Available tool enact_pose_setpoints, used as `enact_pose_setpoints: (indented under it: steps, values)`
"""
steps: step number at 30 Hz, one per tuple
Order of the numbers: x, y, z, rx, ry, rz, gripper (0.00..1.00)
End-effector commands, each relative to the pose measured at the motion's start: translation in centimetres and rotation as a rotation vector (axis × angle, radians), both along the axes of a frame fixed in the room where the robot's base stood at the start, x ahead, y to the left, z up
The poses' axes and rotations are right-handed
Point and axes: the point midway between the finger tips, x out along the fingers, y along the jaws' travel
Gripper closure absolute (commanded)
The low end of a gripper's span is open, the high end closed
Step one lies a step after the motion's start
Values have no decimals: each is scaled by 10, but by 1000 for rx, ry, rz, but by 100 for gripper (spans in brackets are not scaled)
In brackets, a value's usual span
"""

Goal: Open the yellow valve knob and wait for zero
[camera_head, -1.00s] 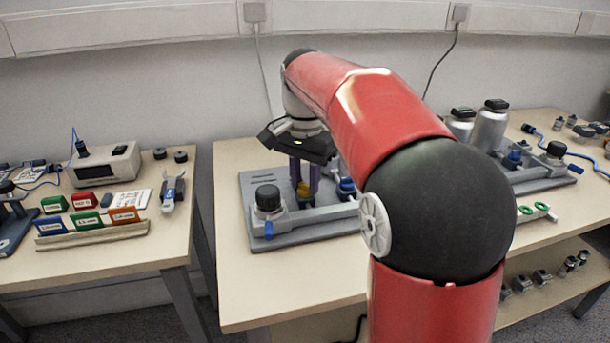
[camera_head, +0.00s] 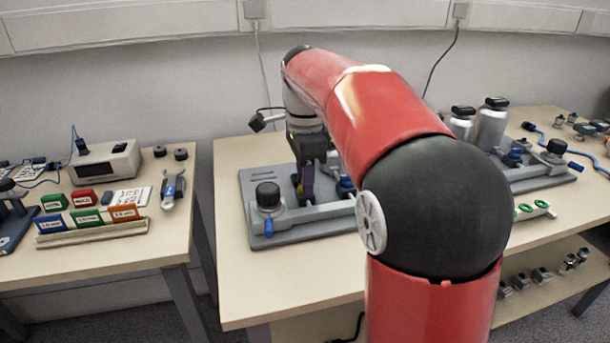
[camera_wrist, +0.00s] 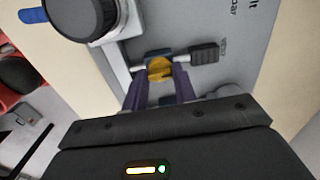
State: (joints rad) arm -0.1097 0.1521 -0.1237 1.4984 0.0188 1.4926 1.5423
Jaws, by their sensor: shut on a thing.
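The yellow valve knob (camera_wrist: 159,68) sits on the grey fixture plate, beside a fitting with a black ribbed end (camera_wrist: 204,53). My gripper (camera_wrist: 160,80) points down at it, its two purple fingers shut on the knob from both sides. In the head view my gripper (camera_head: 305,196) is over the middle of the grey fixture (camera_head: 262,228), and the knob is mostly hidden by the fingers. No readable pressure display shows in these views.
A black round cap (camera_head: 268,195) stands left of my gripper, with a blue lever (camera_head: 269,228) below it. Silver bottles (camera_head: 490,125) stand at the right. A left table holds a white instrument (camera_head: 105,163) and coloured label blocks (camera_head: 86,217). The table's front left is clear.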

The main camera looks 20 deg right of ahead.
Motion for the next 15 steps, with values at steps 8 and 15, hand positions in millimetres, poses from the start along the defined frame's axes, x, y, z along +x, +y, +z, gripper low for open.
enact_pose_setpoints:
  steps: [8, 15]
  values:
    - [1, 0, 1, -1, -4, -31, 95]
    - [1, 0, 1, 0, -4, -32, 95]
